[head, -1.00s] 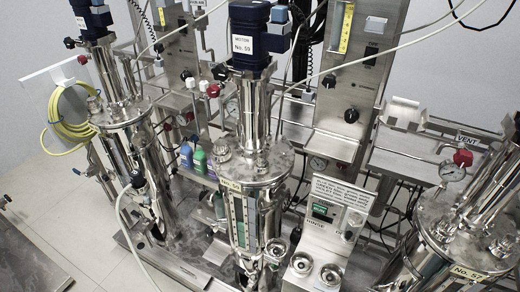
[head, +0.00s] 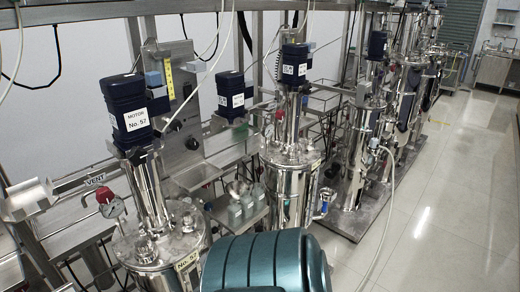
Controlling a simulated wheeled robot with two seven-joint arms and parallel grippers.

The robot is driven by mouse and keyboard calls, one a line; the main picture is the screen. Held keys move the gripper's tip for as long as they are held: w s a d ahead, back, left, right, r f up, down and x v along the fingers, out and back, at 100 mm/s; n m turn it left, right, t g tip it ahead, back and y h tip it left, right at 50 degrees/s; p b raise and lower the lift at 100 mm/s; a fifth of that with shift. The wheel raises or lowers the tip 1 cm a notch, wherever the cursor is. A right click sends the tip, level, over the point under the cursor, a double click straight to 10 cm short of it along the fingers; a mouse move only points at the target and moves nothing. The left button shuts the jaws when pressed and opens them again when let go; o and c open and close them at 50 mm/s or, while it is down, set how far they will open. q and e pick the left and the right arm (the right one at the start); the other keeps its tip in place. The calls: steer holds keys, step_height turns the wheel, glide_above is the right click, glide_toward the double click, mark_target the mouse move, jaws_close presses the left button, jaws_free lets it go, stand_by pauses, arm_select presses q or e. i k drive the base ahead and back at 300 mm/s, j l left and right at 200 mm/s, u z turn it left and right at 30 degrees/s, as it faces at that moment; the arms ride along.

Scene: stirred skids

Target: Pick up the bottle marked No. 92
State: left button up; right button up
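Several small grey bottles (head: 235,213) stand close together on a low shelf between two steel vessels, in the middle of the head view. They are small in the picture, and I cannot read any number on them. I cannot tell which, if any, is the bottle marked No. 92. Neither of my grippers is in view.
A steel vessel with a motor marked No. 57 (head: 135,115) stands at the left, with a gauge (head: 112,207) beside it. Another steel vessel (head: 290,190) stands right of the bottles. More skids line up to the back right. Pale floor (head: 445,200) at the right is clear.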

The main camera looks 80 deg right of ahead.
mark_target(258, 193)
steer(key=z, duration=2.55)
steer(key=k+z, duration=0.1)
steer(key=k, duration=0.4)
steer(key=i, duration=0.5)
steer(key=k, duration=0.45)
